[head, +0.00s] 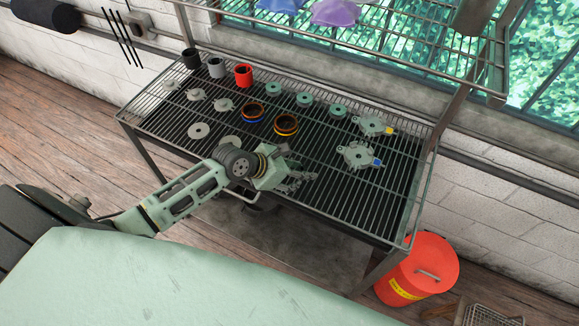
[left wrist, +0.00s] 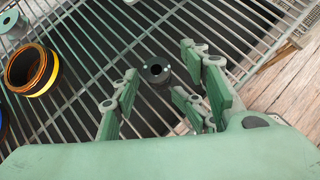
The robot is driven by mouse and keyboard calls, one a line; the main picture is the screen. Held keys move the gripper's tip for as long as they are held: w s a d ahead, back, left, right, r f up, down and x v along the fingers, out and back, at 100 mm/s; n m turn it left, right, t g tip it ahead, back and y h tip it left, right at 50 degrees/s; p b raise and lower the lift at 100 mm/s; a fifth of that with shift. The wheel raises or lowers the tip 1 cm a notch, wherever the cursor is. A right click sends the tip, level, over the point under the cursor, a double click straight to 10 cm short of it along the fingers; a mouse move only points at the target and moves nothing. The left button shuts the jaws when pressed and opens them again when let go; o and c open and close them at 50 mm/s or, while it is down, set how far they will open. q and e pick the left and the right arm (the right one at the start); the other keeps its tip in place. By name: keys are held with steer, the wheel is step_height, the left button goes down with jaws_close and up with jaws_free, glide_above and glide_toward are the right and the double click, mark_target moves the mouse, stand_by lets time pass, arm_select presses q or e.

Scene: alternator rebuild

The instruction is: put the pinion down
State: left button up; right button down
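The pinion looks to be the small dark cylinder (left wrist: 157,74) with a round centre hole, in the left wrist view. It stands on or just above the rack's wire top; I cannot tell whether it touches the wires. My left gripper (left wrist: 160,92) has its green fingers spread around it, with a visible gap on each side. In the head view my left gripper (head: 302,178) is low over the near edge of the wire rack (head: 330,205), and the pinion cannot be made out there. My right gripper is not in view.
A ring with an orange-yellow band (left wrist: 30,70) lies left of the gripper. Several discs, rings and a red cup (head: 243,75) stand farther back. Two grey housings (head: 360,156) (head: 372,126) lie to the right. The rack's front right is clear. A red bin (head: 425,262) stands on the floor.

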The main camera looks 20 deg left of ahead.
arm_select(q)
steer(key=b+v, duration=0.1)
steer(key=v, duration=1.1)
steer(key=shift+a+r, duration=0.15)
steer(key=shift+r, duration=0.15)
